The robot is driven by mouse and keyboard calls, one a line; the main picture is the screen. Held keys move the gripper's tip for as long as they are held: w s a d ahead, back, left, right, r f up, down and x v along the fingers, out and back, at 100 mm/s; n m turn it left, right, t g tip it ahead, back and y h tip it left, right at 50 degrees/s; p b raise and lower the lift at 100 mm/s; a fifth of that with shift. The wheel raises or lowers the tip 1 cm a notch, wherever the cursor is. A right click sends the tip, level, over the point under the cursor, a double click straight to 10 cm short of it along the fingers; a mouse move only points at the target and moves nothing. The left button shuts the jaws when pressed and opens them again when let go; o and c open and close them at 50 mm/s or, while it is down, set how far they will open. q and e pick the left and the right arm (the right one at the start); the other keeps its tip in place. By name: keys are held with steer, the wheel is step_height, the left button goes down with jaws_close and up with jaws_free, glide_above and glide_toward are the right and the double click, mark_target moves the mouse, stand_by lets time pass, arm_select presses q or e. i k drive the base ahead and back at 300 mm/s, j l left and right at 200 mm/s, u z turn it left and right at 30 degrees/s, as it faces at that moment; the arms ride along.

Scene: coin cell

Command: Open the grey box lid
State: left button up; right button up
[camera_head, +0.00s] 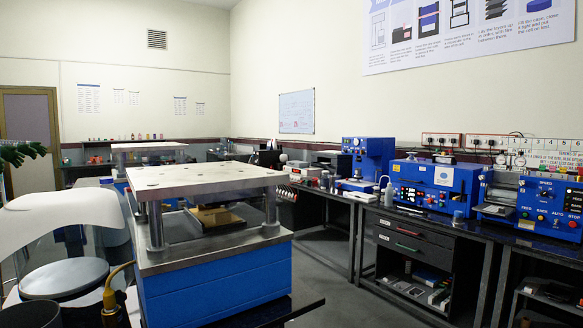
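I cannot single out the grey box or its lid with certainty. A small light grey box-like thing (302,173) sits on the bench along the right wall, left of the blue machines. It is too small to tell whether it has a lid or whether that is open or shut. Neither of my grippers shows in the head view.
A large blue press (215,285) with a silver top plate (205,178) stands close in front. A dark bench (475,232) with blue machines (435,185) runs along the right. Grey floor (330,270) lies free between press and bench.

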mark_target(296, 164)
steer(key=i+l+z, duration=0.25)
steer(key=i+z, duration=0.7)
steer(key=i, duration=0.15)
steer(key=i+l+u, duration=0.15)
steer(key=i, duration=0.5)
steer(key=i+l+u, duration=0.1)
steer(key=i, duration=0.55)
steer(key=i+j+u, duration=0.15)
steer(key=i+u, duration=0.25)
steer(key=i+j+u, duration=0.1)
steer(key=u, duration=0.3)
steer(key=i+l+u, duration=0.1)
steer(key=i+u, duration=0.25)
steer(key=i+l+u, duration=0.15)
steer(key=i+u, duration=0.25)
steer(key=i+j+u, duration=0.1)
steer(key=i, duration=0.95)
steer(key=i+j+u, duration=0.1)
steer(key=i, duration=0.95)
